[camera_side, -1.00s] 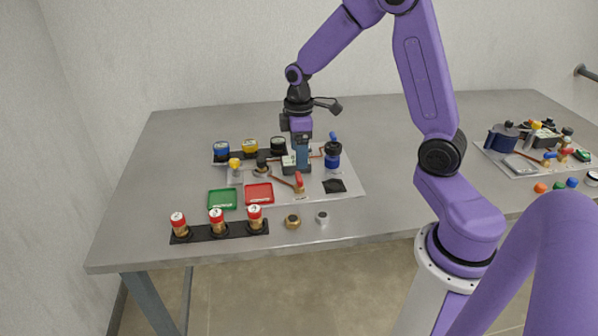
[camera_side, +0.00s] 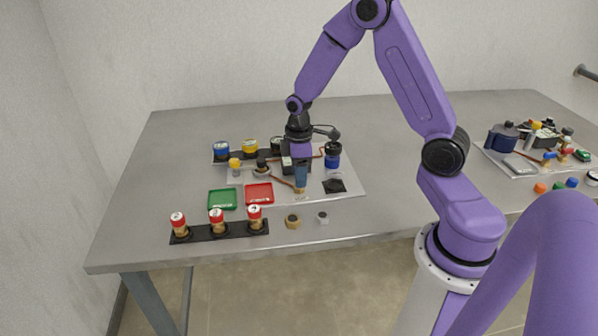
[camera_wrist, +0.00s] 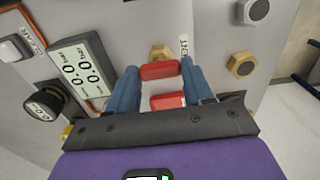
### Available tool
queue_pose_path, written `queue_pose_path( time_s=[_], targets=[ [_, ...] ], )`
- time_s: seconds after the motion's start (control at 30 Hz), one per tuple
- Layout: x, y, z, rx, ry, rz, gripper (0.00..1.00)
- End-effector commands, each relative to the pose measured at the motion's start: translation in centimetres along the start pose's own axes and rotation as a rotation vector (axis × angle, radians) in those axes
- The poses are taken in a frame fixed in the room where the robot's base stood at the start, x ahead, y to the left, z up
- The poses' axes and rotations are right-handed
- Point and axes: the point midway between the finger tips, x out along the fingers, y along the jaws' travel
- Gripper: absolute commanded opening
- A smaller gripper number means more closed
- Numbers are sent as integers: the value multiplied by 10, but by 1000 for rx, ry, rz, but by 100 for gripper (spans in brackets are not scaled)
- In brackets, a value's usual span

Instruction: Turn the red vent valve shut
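The red vent valve handle (camera_wrist: 160,71) shows between my fingers in the wrist view, above a brass hex body (camera_wrist: 161,52) next to a small printed label (camera_wrist: 184,45). A second red part (camera_wrist: 167,101) shows nearer the camera. My gripper (camera_wrist: 160,72) is open, with one blue finger on each side of the handle; narrow gaps seem to show, and contact is unclear. In the side view my gripper (camera_side: 300,187) points down at the valve and hides the red handle. Only a bit of brass (camera_side: 300,191) shows under it.
A display meter (camera_wrist: 83,72) and a black gauge knob (camera_wrist: 42,105) stand close to the fingers. A blue-black canister (camera_side: 333,157) stands to the right. Red (camera_side: 259,194) and green (camera_side: 222,199) trays lie left. Loose brass (camera_side: 292,221) and grey (camera_side: 322,217) caps lie in front.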

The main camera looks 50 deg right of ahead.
Motion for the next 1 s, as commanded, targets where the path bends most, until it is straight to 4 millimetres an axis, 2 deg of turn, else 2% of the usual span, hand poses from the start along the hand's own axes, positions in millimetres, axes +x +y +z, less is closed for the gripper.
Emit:
queue_pose_path(
  time_s=[0.47, 0.67, 1.0],
  targets=[
    [0, 0, 0, 67, 0, 0, 21],
    [-1, 0, 0, 201, 0, 0, 21],
    [-1, 0, 0, 518, 0, 0, 21]
  ],
)
